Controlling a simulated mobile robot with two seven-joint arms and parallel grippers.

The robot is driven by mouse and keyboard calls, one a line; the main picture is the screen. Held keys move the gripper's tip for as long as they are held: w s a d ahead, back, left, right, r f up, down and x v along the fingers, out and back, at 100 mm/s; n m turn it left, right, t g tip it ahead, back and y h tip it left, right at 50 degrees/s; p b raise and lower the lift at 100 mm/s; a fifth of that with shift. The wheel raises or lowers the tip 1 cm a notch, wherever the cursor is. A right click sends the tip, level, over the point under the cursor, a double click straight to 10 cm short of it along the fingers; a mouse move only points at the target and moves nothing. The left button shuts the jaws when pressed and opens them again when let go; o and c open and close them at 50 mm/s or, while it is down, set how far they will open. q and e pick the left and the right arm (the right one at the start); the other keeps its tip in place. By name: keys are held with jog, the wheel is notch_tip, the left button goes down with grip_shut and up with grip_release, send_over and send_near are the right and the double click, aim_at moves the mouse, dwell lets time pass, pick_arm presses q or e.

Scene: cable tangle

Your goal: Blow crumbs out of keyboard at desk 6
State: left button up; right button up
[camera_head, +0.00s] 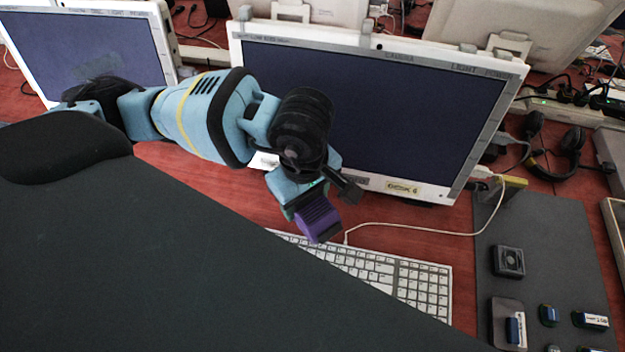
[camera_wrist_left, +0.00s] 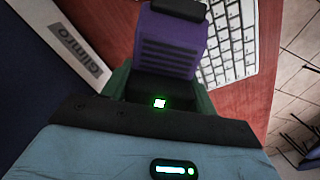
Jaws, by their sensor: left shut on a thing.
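My left gripper (camera_head: 300,202) is shut on a purple ridged device (camera_head: 318,221) with a dark end. In the left wrist view the purple device (camera_wrist_left: 168,48) stands out ahead from between the green fingers (camera_wrist_left: 160,92). In the head view it is over the far edge of the white keyboard (camera_head: 405,277), apparently above the keys. The keyboard (camera_wrist_left: 232,42) also shows beyond the device in the left wrist view. Its left and near parts are hidden in the head view. No crumbs can be made out. My right gripper is not in view.
A monitor (camera_head: 420,105) labelled desk 6 stands behind the keyboard, close to my left wrist. A white cable (camera_head: 410,226) runs from the keyboard. A grey mat (camera_head: 550,220) at right holds several small parts. A headset (camera_head: 560,145) lies behind. A large dark surface (camera_head: 180,260) covers the lower left.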

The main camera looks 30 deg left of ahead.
pick_arm(q)
jog(key=shift+s+a, duration=0.2)
jog(key=shift+a, duration=0.45)
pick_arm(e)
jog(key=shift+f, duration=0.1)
pick_arm(q)
jog(key=shift+a, duration=0.1)
jog(key=shift+s+a+b, duration=0.1)
jog(key=shift+s+a, duration=0.1)
jog(key=shift+a, duration=0.5)
jog(key=shift+s+a+b, duration=0.15)
jog(key=shift+s+a, duration=0.1)
jog(key=shift+a, duration=0.5)
jog(key=shift+s+a+b, duration=0.1)
jog(key=shift+s+a, duration=0.1)
jog(key=shift+a, duration=0.5)
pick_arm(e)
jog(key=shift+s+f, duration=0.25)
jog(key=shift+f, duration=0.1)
